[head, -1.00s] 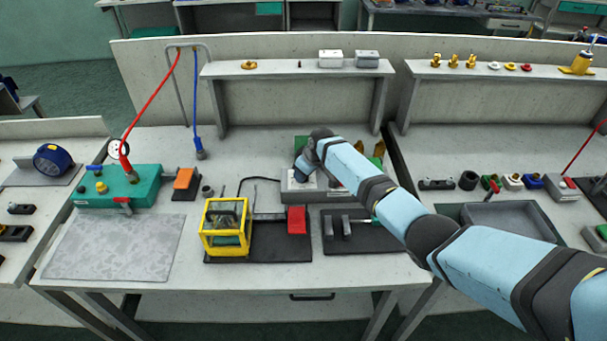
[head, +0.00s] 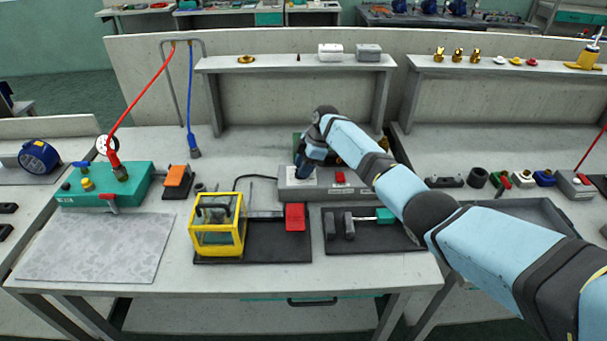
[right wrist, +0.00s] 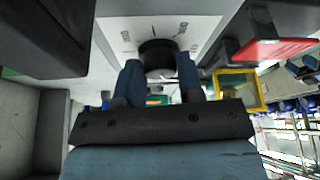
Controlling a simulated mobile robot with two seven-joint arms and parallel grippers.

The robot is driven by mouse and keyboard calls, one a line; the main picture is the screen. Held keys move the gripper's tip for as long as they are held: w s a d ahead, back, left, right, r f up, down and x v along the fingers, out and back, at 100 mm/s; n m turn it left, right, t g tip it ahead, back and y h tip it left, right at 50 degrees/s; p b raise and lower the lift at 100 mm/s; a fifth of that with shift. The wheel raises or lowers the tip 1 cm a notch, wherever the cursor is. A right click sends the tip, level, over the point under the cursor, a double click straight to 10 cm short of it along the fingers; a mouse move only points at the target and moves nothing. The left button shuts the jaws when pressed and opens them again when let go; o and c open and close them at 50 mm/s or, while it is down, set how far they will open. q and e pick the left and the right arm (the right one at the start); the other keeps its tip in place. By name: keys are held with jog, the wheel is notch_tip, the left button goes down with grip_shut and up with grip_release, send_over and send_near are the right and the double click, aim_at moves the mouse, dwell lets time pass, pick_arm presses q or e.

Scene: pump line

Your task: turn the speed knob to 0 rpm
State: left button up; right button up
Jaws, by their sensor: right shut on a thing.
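The grey control box (head: 322,191) stands at the back middle of the bench, with a white dial face on its left part. In the right wrist view the dark round speed knob (right wrist: 158,52) sits on the white dial plate (right wrist: 122,36), which has printed marks around it. My right gripper (head: 303,168) reaches down onto this knob, and its blue fingers (right wrist: 158,74) are shut on it from both sides. In the head view the gripper hides the knob. I cannot tell which mark the knob points to. My left gripper is not in view.
A red button (head: 340,177) is on the box, right of the dial. A yellow-framed unit (head: 217,240) and a red block (head: 295,217) stand in front on a black base. A green unit (head: 105,187) with hoses stands left. A shelf (head: 295,66) runs behind.

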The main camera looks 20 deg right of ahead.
jog(key=shift+w+n+g+b, duration=0.1)
jog(key=shift+n+g+b, duration=0.4)
jog(key=shift+n+b, duration=0.45)
jog(key=o, duration=0.9)
jog(key=v, duration=1.3)
jog(key=shift+r, duration=0.45)
